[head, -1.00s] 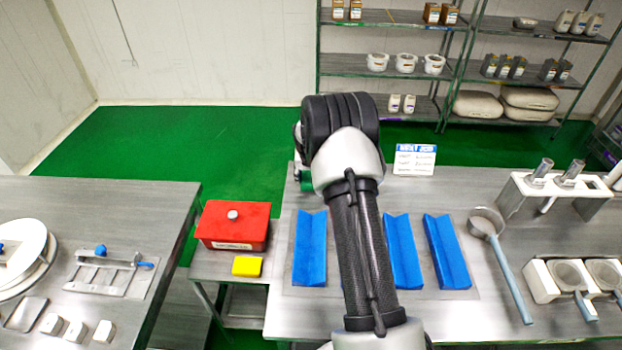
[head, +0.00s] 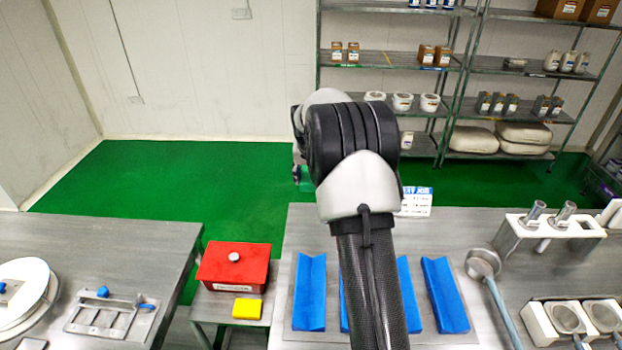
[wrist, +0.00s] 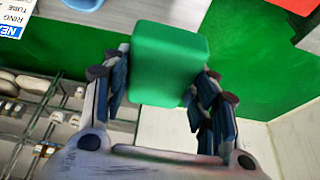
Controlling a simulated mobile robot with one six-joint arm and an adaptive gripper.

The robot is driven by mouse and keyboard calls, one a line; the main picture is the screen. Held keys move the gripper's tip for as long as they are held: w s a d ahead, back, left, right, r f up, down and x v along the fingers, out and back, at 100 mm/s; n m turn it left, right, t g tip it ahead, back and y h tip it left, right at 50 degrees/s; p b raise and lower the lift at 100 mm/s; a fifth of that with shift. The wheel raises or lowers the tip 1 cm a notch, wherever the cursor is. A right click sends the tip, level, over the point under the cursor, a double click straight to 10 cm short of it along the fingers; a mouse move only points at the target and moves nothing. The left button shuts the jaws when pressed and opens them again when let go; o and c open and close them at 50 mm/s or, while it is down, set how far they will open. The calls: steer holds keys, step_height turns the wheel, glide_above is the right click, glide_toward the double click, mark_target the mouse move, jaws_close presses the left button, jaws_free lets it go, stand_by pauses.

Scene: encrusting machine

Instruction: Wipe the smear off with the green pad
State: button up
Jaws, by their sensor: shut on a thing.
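My gripper (wrist: 161,82) is shut on the green pad (wrist: 168,62), which sits between its two fingers in the wrist view. In the head view my arm hides most of the gripper. A small part of the green pad (head: 305,180) shows left of my wrist, seen against the green floor beyond the table's back edge. The pad appears held up, clear of the table. I see no smear in either view; my arm covers part of the table.
Blue V-shaped trays (head: 445,295) lie on the steel table (head: 480,225), partly behind my arm. A sign (head: 416,204) stands near its back edge. A red box (head: 234,268) and yellow block (head: 247,308) are on the left stand. A strainer (head: 482,264) lies right.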

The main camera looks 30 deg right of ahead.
steer(key=o, duration=0.3)
steer(key=c, duration=0.4)
steer(key=shift+o, duration=0.2)
steer(key=shift+a, duration=0.1)
